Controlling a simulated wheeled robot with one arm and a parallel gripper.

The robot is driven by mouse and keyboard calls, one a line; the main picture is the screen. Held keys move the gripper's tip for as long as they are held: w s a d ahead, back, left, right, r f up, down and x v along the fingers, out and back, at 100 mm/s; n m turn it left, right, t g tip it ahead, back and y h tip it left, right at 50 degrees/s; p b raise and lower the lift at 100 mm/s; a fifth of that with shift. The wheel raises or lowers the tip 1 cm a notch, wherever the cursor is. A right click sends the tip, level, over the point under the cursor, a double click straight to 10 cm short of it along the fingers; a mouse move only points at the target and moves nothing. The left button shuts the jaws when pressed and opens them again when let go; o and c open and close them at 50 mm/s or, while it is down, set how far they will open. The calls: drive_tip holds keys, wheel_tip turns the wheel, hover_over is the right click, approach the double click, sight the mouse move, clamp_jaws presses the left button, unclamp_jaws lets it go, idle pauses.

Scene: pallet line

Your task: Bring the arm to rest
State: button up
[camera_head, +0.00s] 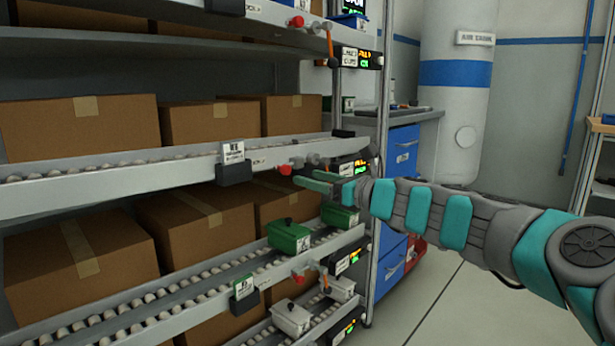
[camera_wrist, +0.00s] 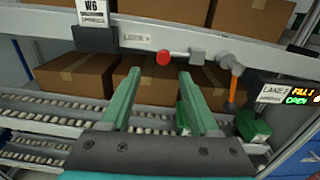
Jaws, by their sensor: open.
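My arm reaches in from the right in the head view, stretched out toward the roller rack. My gripper (camera_head: 308,180) is at the rack's front, close to the middle shelf's end. In the wrist view my gripper (camera_wrist: 160,88) shows two green fingers spread apart with nothing between them. A red knob (camera_wrist: 163,58) on the shelf rail lies just beyond the fingertips; it also shows in the head view (camera_head: 284,170). I cannot tell whether the fingers touch the rail.
The rack's middle rail (camera_head: 120,183) carries brown boxes (camera_head: 80,128). A green bin (camera_head: 289,236) and a white bin (camera_head: 291,318) sit on lower lanes. A blue cabinet (camera_head: 403,150) and a white tank (camera_head: 455,110) stand behind. The floor (camera_head: 450,305) below my arm is clear.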

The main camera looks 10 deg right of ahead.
drive_tip(key=s+a+f+n+g+y+p, duration=0.1)
drive_tip(key=s+a+f+n+g+p, duration=0.15)
drive_tip(key=s+a+n+g, duration=0.65)
drive_tip(key=s+a+f+n+h+p, duration=0.1)
drive_tip(key=s+a+f+n+h, duration=0.1)
drive_tip(key=s+a+f+n, duration=0.75)
drive_tip(key=s+d+f+n+g+h+p, duration=0.1)
drive_tip(key=s+d+f+n+g+h, duration=0.2)
drive_tip(key=s, duration=0.4)
drive_tip(key=s+d+f+n+g+h+p, duration=0.1)
drive_tip(key=s+d+f+n+h, duration=0.2)
drive_tip(key=s, duration=0.4)
drive_tip(key=s+d+f+n+g+h+p, duration=0.1)
drive_tip(key=s+d+f+n+g+h, duration=0.2)
drive_tip(key=s+d, duration=0.8)
wheel_tip(320, 180, down, 3)
drive_tip(key=shift+s+d+r+n+h+p, duration=0.15)
drive_tip(key=shift+s+d+n+h+p, duration=0.2)
drive_tip(key=shift+s+n, duration=0.3)
